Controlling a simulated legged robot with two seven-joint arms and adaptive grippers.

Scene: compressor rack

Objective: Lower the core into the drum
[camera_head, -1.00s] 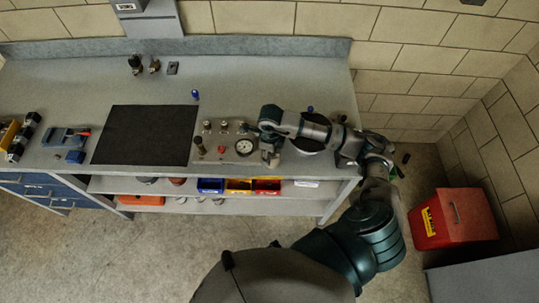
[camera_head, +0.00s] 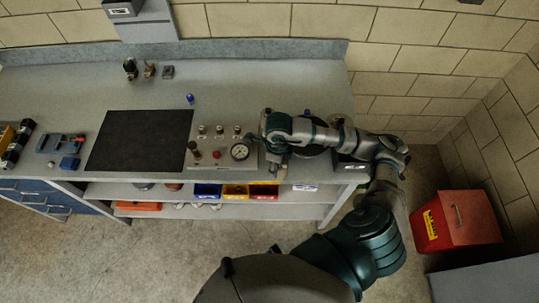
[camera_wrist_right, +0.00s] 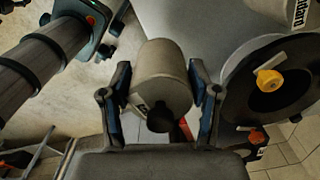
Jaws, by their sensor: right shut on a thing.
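The core (camera_wrist_right: 160,75) is a pale grey-tan cylinder with a dark hole in its near end, seen in the right wrist view. My right gripper (camera_wrist_right: 162,105) is shut on it, with one finger on each side. In the head view my right gripper (camera_head: 271,152) is over the bench, just right of the gauge panel; the core cannot be made out there. The drum (camera_wrist_right: 228,78), with a wide black ring and a yellow knob, stands right of the core in the wrist view, apart from it in the picture. In the head view my arm largely covers the drum's dark round top (camera_head: 313,152).
A gauge panel (camera_head: 222,158) with knobs is left of my right gripper. A black mat (camera_head: 138,140) lies farther left. Small fittings (camera_head: 150,69) stand at the back of the bench (camera_head: 240,80). A red box (camera_head: 463,222) stands on the floor at right.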

